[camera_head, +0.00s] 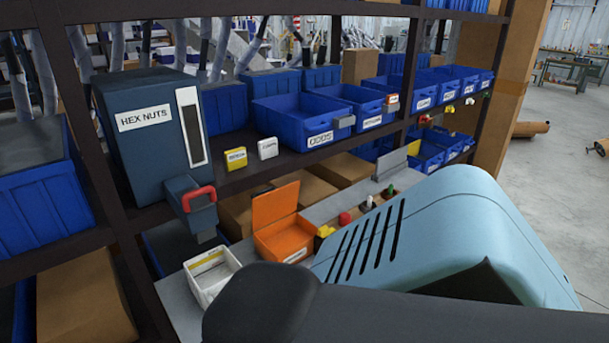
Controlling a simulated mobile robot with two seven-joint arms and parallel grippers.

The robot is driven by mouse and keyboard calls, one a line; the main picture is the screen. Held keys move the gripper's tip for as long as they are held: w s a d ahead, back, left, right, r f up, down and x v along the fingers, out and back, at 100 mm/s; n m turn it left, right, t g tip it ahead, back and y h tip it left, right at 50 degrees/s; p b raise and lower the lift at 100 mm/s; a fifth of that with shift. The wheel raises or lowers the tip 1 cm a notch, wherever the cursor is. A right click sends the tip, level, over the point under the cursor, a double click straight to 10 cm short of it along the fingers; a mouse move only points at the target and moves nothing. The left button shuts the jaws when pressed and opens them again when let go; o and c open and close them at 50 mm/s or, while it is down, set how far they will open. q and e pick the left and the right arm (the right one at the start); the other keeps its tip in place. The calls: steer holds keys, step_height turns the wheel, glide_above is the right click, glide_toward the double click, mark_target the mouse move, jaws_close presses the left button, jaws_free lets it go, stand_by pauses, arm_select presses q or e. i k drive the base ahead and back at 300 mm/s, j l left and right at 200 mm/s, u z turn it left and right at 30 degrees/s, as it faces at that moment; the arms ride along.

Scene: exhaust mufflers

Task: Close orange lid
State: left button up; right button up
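An orange box (286,243) stands on a narrow grey shelf in the head view, just left of the picture's middle. Its orange lid (276,204) stands up, raised at the back edge, so the box is open. A white label is on the front of the box. The inside of the box shows only in part. Neither of my grippers can be seen. A large dark rounded part, which looks like an arm link of mine, fills the bottom of the view and hides what lies below the box.
A white open bin (208,292) stands left of the orange box. A dark hex nuts dispenser (150,145) with a red handle (199,197) is at upper left. Blue bins (300,122) line the shelf above. A light-blue slotted body (450,235) fills the right foreground.

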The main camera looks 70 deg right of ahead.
mark_target(266, 208)
steer(key=z, duration=2.1)
